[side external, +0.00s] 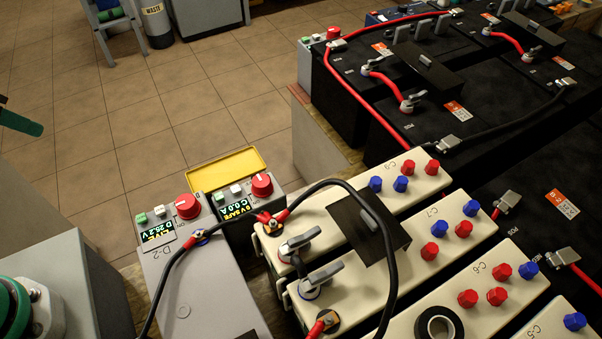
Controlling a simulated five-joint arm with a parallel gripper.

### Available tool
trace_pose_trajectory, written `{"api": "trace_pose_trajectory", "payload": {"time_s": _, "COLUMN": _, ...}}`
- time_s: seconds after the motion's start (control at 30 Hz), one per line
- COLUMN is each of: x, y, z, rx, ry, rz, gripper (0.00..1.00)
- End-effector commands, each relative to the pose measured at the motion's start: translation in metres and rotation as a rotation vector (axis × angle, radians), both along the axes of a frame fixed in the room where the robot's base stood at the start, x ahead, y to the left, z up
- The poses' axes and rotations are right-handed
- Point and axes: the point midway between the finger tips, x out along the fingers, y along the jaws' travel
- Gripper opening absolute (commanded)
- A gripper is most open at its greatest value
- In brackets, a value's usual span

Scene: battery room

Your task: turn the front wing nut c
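Two grey wing nuts stand on posts at the left ends of the cream battery cells: one farther back (299,242) and one nearer the camera (322,277). Each has a long wing pointing up to the right. I see no letter c beside either one, so I cannot tell from the picture which is c. Blue shows around the foot of the nearer one. My gripper is not recognisably in view. A green rounded piece (21,123) pokes in at the left edge, and I cannot tell what it is.
A black cable (386,240) arches over the cells, near a black plate (369,227). Red and blue caps stand to the right. Two grey meter boxes with red knobs (187,206) (262,185) sit to the left. Black batteries (350,110) with more wing nuts lie behind.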

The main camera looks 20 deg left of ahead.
Motion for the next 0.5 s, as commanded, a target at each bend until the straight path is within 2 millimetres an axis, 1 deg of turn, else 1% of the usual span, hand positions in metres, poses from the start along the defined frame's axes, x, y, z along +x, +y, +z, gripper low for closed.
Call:
{"api": "trace_pose_trajectory", "payload": {"time_s": 0.27, "x": 0.039, "y": -0.047, "z": 0.012, "rx": -0.001, "ry": 0.079, "rz": -0.127, "gripper": 0.33}}
{"api": "trace_pose_trajectory", "payload": {"time_s": 0.5, "x": 0.069, "y": -0.100, "z": 0.014, "rx": 0.009, "ry": 0.148, "rz": -0.239, "gripper": 0.33}}
